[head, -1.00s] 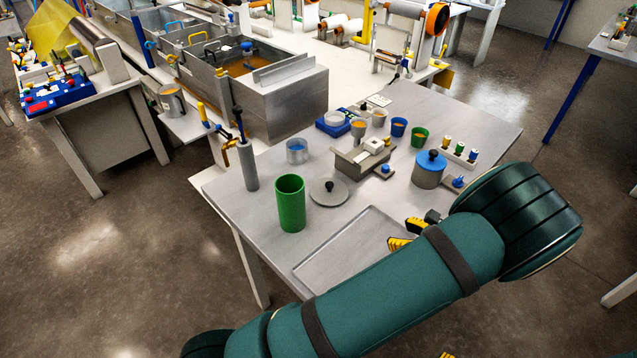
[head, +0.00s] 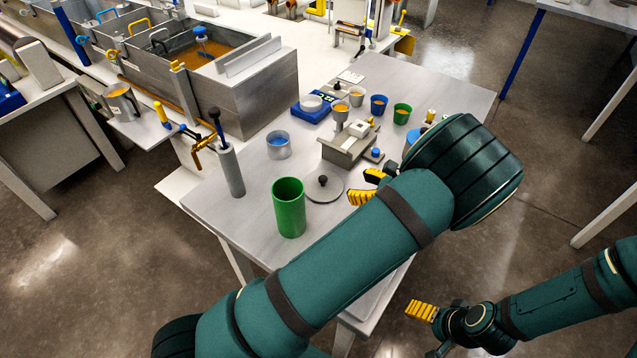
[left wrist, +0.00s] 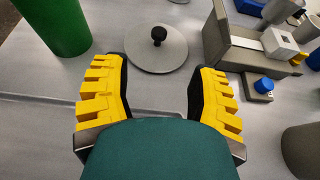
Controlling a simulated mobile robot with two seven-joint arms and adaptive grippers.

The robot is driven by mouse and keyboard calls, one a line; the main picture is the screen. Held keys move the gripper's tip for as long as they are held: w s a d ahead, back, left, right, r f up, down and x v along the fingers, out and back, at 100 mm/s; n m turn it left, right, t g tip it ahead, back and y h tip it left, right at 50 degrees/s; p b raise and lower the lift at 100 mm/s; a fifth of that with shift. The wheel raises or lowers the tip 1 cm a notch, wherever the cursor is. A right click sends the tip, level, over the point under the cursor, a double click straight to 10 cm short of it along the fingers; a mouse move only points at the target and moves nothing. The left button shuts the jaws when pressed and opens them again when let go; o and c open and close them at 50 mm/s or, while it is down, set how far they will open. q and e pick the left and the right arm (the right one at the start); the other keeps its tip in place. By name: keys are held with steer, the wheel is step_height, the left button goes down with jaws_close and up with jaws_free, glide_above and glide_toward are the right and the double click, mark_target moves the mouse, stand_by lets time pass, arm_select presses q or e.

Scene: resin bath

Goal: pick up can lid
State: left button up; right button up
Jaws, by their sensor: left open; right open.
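The can lid (head: 318,194), a flat grey disc with a black knob, lies on the grey table right of the green can (head: 289,208). My left gripper (head: 367,186) is open and empty, just right of the lid in the head view. In the left wrist view, the lid (left wrist: 143,54) lies beyond the open fingertips (left wrist: 158,85), with its knob up and roughly centred between them. No finger touches the knob. My right gripper (head: 429,332) is open and empty, low at the right, clear of the table. My left arm hides part of the table.
A grey fixture (head: 343,149) and a small blue-topped block (head: 375,154) stand beyond the left gripper. Several small cups, a blue scale (head: 310,109) and a metal cup (head: 278,146) are farther back. A grey cylinder (head: 230,172) stands at the table's left edge.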

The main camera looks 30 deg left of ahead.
mark_target(324, 179)
arm_select(q)
steer(key=b+x, duration=0.1)
steer(key=x, duration=1.1)
steer(key=shift+a, duration=0.3)
jaws_close()
